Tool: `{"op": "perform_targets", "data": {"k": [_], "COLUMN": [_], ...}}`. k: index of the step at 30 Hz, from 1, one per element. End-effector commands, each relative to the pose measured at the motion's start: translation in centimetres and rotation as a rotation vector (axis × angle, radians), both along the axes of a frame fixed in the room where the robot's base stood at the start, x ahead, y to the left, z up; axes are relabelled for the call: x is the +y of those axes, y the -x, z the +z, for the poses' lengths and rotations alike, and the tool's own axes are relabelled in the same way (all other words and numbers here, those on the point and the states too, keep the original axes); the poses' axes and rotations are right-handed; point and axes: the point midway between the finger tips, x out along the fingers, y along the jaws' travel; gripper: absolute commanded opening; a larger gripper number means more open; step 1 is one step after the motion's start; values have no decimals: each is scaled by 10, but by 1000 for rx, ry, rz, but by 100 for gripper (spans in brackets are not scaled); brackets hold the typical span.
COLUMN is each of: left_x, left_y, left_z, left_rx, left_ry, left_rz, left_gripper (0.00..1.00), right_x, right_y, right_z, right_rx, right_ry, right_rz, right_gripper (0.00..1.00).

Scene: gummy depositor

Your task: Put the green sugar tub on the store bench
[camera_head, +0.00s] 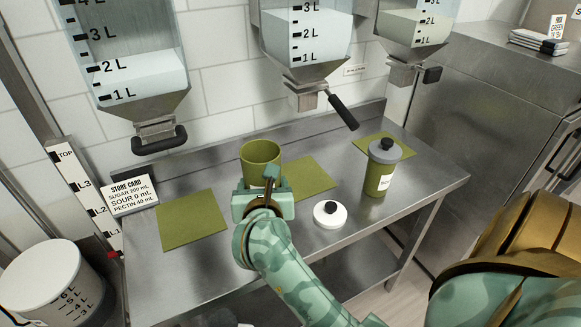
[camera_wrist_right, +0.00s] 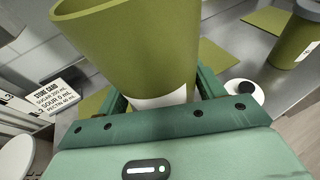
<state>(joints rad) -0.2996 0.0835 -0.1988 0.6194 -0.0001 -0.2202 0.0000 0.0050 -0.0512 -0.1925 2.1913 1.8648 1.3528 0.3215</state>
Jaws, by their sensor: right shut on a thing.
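An open green tub (camera_head: 262,158) with no lid is upright over the steel bench (camera_head: 300,241), beside the middle green mat (camera_head: 309,178). My right gripper (camera_head: 264,188) is shut around its lower part. In the right wrist view the tub (camera_wrist_right: 135,50) fills the space between the fingers, and its white label is mostly hidden by the gripper. I cannot tell whether its base touches the bench. A second green tub (camera_head: 378,182) with a grey lid stands at the bench's right; its label is too small to read. My left gripper is out of view.
A white lid (camera_head: 330,213) with a black knob lies on the bench. A bare green mat (camera_head: 190,219) is at left; another (camera_head: 384,146) lies behind the lidded tub. Dispensers (camera_head: 305,45) hang above. A store card (camera_head: 129,194) and white bucket (camera_head: 50,283) are at left.

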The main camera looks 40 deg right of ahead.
Motion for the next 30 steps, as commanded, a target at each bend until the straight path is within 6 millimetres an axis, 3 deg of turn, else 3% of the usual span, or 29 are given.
{"op": "perform_targets", "data": {"k": [7, 12, 20, 27, 30], "left_x": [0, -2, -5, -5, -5], "left_y": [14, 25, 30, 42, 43], "left_z": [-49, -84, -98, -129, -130], "left_rx": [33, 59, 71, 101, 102], "left_ry": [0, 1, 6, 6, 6], "left_rz": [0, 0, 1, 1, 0], "left_gripper": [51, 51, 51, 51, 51], "right_x": [-48, -67, -77, -81, -81], "right_y": [-56, -77, -88, -93, -93], "right_z": [-42, -78, -88, -125, -126], "right_rx": [2, 6, 2, 6, 2], "right_ry": [3, 2, 2, -1, -1], "right_rz": [-2, 0, 1, 1, 1], "right_gripper": [27, 27, 27, 27, 27]}}
